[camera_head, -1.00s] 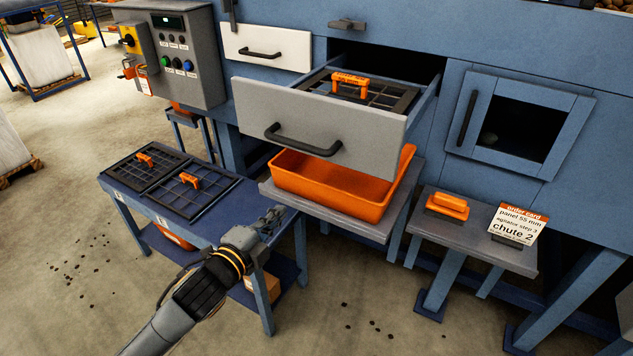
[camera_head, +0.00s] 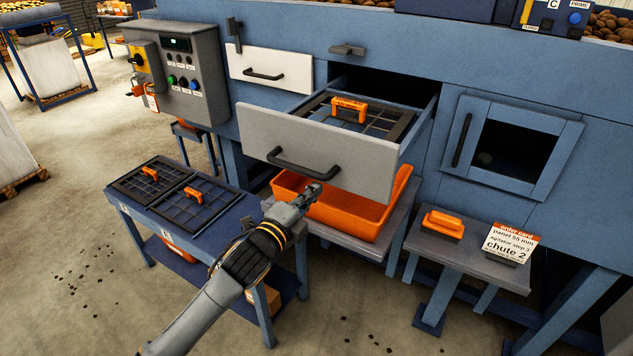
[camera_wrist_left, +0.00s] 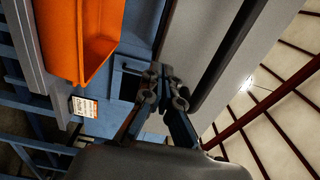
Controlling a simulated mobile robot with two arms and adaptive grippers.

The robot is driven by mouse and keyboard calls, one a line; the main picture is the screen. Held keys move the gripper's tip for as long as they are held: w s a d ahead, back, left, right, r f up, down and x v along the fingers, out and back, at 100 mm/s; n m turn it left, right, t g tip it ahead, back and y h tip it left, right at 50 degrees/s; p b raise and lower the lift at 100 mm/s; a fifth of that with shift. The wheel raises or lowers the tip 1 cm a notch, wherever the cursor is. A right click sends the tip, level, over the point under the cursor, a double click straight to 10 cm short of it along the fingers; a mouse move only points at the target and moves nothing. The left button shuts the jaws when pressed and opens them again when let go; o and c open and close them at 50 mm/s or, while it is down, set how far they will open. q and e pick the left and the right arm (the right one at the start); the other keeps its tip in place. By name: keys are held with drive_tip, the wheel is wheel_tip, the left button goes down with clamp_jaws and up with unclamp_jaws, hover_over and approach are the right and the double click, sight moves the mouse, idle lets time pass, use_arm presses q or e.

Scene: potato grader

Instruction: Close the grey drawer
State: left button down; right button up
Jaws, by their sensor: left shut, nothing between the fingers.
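The grey drawer (camera_head: 345,163) is pulled out of the blue machine and stands open. Its black bar handle (camera_head: 300,168) runs across the front. Inside lies a dark grid panel (camera_head: 380,126) with an orange handle (camera_head: 349,108). My left gripper (camera_head: 314,188) is shut and empty, just below and in front of the drawer's handle; I cannot tell if it touches. In the left wrist view the fingertips (camera_wrist_left: 162,72) point up beside the grey drawer front (camera_wrist_left: 205,55). My right gripper is not in view.
An orange bin (camera_head: 335,212) sits on a shelf under the drawer. A white drawer (camera_head: 270,70) is shut at the upper left. A blue table (camera_head: 225,217) with two grid panels stands at left. A small bench (camera_head: 470,258) holds an orange-handled tool and an order card (camera_head: 511,243).

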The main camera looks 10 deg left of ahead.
use_arm(q)
drive_tip(key=shift+x, duration=1)
